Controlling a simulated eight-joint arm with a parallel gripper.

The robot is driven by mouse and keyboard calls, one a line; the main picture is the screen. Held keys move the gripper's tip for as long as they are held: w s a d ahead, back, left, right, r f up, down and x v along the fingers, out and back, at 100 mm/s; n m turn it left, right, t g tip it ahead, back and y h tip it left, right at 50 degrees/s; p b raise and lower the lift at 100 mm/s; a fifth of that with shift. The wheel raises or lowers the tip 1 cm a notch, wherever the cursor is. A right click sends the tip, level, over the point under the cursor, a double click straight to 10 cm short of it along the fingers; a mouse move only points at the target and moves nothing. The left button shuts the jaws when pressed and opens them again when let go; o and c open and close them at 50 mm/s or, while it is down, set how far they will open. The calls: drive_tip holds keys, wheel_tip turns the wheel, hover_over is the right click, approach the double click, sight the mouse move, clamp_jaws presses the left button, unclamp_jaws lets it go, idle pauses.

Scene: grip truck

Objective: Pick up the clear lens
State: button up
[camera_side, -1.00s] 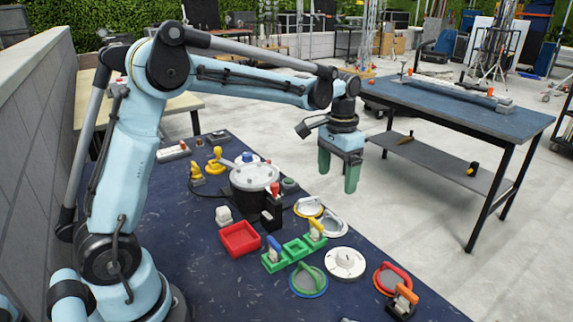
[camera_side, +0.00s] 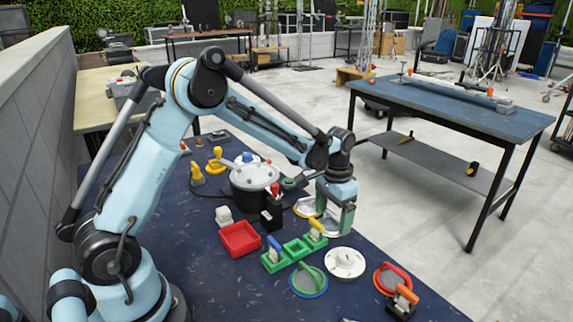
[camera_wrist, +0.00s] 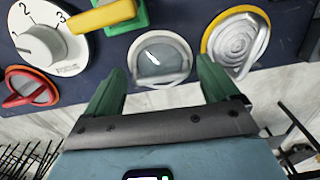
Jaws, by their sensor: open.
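The clear lens (camera_wrist: 152,50) is a round, see-through disc with a pale rim and a clear grip. In the wrist view it lies ahead of and between my fingertips. In the side view the clear lens (camera_side: 330,231) is partly hidden behind my fingers, near the table's right edge. My gripper (camera_wrist: 161,68) has two green fingers, open wide with nothing between them. In the side view my gripper (camera_side: 334,213) is low over the lens. I cannot tell whether the fingertips touch the table.
A yellow-rimmed ribbed lens (camera_wrist: 236,42) is close on the right in the wrist view. A white dial (camera_side: 345,263), green blocks (camera_side: 295,248), a red tray (camera_side: 240,240) and a black pot (camera_side: 254,184) stand nearby.

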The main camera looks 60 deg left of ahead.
drive_tip(key=shift+f, duration=0.3)
drive_tip(key=shift+c, duration=0.4)
drive_tip(key=c, duration=0.8)
drive_tip(key=shift+r, duration=0.15)
